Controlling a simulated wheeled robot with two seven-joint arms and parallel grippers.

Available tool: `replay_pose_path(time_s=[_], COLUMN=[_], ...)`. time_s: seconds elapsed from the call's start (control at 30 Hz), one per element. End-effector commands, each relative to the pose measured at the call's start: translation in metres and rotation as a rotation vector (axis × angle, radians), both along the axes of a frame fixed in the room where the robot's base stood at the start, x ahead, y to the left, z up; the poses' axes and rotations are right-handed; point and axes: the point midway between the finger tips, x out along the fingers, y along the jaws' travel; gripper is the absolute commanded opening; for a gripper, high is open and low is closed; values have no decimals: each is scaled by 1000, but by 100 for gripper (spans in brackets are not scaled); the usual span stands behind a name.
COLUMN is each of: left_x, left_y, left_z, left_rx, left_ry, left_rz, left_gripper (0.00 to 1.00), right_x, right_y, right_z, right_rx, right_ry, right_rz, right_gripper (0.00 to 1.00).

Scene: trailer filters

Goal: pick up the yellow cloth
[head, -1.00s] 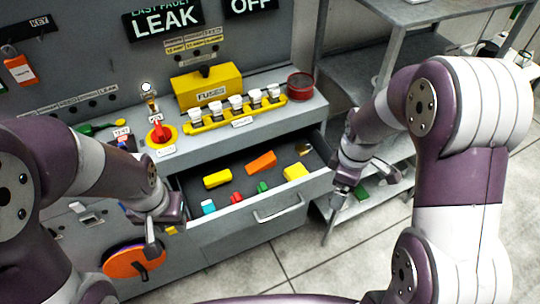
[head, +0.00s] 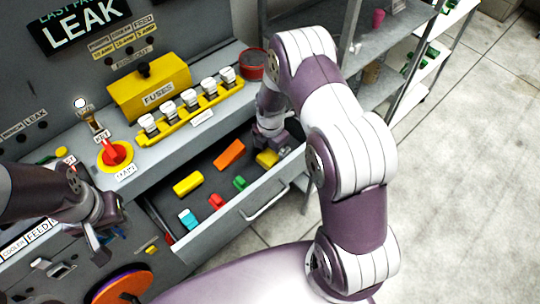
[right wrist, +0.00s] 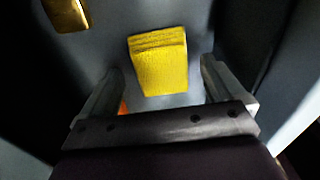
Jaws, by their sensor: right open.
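The yellow cloth (head: 267,158) is a folded pad in the right end of the open drawer (head: 235,222). In the right wrist view the cloth (right wrist: 160,62) lies on the grey drawer floor, ahead of and between the two spread fingers of my right gripper (right wrist: 163,78). The fingers look apart from it. In the head view my right gripper (head: 272,143) is over the drawer, beside the cloth, its fingertips partly hidden. My left gripper (head: 103,236) is at the left, in front of the panel; its jaw gap is unclear.
The drawer also holds a yellow block (head: 187,184), an orange piece (head: 229,154), a red piece (head: 216,202), a green piece (head: 240,183) and a cyan-white piece (head: 188,218). The drawer walls are close around my right gripper. A yellow fuse rack (head: 185,113) stands on the ledge above.

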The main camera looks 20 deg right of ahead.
Motion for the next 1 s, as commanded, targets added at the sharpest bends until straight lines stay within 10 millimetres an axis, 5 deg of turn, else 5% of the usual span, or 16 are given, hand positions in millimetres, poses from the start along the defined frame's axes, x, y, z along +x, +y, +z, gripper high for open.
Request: replay_pose_path(time_s=[0.13,0.37,0.53,0.83,1.0], left_x=[0,0,0,0,0], left_y=[0,0,0,0,0], left_z=[0,0,0,0,1], left_rx=[0,0,0,0,0], left_ry=[0,0,0,0,0], left_rz=[0,0,0,0,0], left_gripper=[38,38,38,38,38], right_x=[0,0,0,1,2], right_y=[0,0,0,0,0], right_z=[-20,-22,-22,-18,18], right_rx=[0,0,0,0,0], right_ry=[1,-1,-1,-2,-7], right_rz=[-1,-1,-1,-1,-1], right_gripper=[96,96,40,40,40])
